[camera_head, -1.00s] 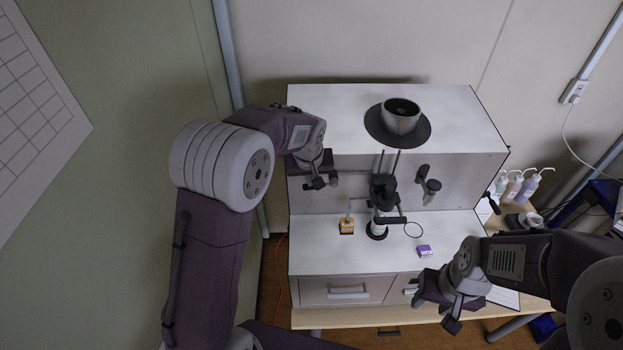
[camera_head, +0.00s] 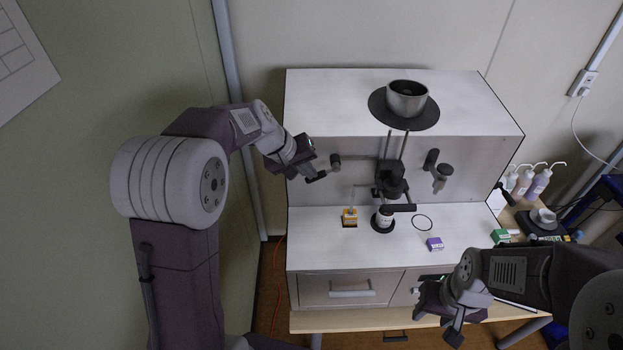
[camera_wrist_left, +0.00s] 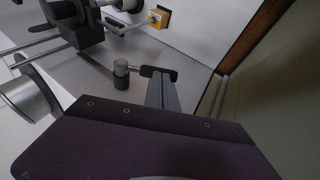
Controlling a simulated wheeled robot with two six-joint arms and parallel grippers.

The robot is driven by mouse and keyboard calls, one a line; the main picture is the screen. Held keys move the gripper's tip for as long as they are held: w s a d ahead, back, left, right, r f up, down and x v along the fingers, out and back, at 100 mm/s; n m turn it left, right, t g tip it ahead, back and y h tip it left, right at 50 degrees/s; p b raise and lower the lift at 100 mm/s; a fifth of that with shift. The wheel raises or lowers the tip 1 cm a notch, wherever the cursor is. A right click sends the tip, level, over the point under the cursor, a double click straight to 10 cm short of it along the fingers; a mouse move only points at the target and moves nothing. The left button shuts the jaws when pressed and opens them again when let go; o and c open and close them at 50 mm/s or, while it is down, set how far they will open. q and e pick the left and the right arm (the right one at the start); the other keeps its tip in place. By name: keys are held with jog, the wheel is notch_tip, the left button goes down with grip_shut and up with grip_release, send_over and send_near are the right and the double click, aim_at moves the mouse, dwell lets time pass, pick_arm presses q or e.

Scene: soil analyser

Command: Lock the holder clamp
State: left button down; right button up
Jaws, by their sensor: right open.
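A dark knob (camera_head: 335,161) with a thin bar is left of the holder; a grey-topped knob also shows in the left wrist view (camera_wrist_left: 121,70). My left gripper (camera_head: 317,176) is just left of this knob, apparently apart from it; its jaw opening is unclear. My right gripper (camera_head: 440,322) is open and empty, low at the front right.
A grey bowl (camera_head: 407,97) sits on a black disc on top. Another dark fitting (camera_head: 432,159) is at right. Wash bottles (camera_head: 525,181) stand further right.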

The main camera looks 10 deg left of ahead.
pick_arm(q)
jog(key=d+f+n+t+h+b, duration=0.2)
jog(key=f+h+b, duration=0.4)
jog(key=b, duration=2)
jog(key=shift+w+d+f+t+h, duration=0.2)
jog(key=shift+w+d+t+h, duration=0.35)
jog(key=shift+t+h, duration=0.6)
jog(key=shift+s, duration=0.1)
jog(key=v, duration=0.9)
jog(key=shift+a, duration=0.1)
